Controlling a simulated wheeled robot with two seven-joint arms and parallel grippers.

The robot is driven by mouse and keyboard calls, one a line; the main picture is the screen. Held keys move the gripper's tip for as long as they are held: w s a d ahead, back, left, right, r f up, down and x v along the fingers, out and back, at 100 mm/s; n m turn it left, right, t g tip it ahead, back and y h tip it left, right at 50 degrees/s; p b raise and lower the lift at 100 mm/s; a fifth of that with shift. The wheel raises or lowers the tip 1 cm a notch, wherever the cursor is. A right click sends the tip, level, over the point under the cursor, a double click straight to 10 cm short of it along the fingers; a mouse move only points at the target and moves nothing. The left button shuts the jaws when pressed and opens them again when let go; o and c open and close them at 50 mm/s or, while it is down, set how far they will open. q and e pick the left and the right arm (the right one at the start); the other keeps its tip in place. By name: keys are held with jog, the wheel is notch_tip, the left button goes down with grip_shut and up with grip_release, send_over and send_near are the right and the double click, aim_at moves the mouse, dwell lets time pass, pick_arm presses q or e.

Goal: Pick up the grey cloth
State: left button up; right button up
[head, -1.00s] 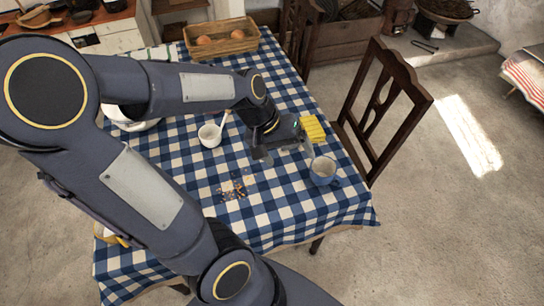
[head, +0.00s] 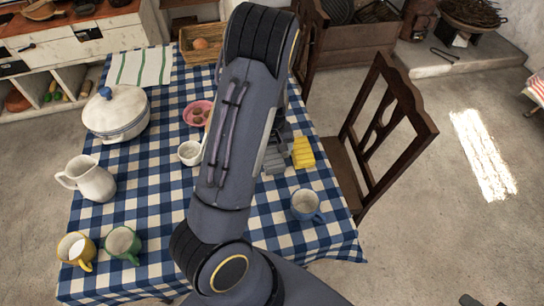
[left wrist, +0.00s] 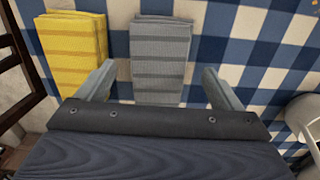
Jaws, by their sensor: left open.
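The grey cloth (left wrist: 160,50), folded with darker stripes, lies flat on the blue-and-white checked tablecloth in the left wrist view. In the head view my arm and gripper cover much of that spot. My left gripper (left wrist: 160,86) is open and empty. Its two fingers stand either side of the near part of the grey cloth, with a gap on each side. In the head view the left gripper (head: 277,143) is mostly behind my forearm. A folded yellow cloth (head: 302,152) lies beside the grey one, and also shows in the left wrist view (left wrist: 72,45). My right gripper is not in view.
A blue mug (head: 306,205) stands nearer me. A white cup (head: 190,152), pink bowl (head: 197,112), lidded pot (head: 117,113), and white jug (head: 88,180) stand left of my arm. A wooden chair (head: 385,135) is at the table's right edge.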

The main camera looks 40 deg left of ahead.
aim_at(272, 157)
pick_arm(q)
notch_tip(272, 157, down, 2)
jog(key=shift+f, duration=0.1)
jog(key=c, duration=1.1)
jog(key=shift+o, duration=0.2)
notch_tip(272, 157, up, 10)
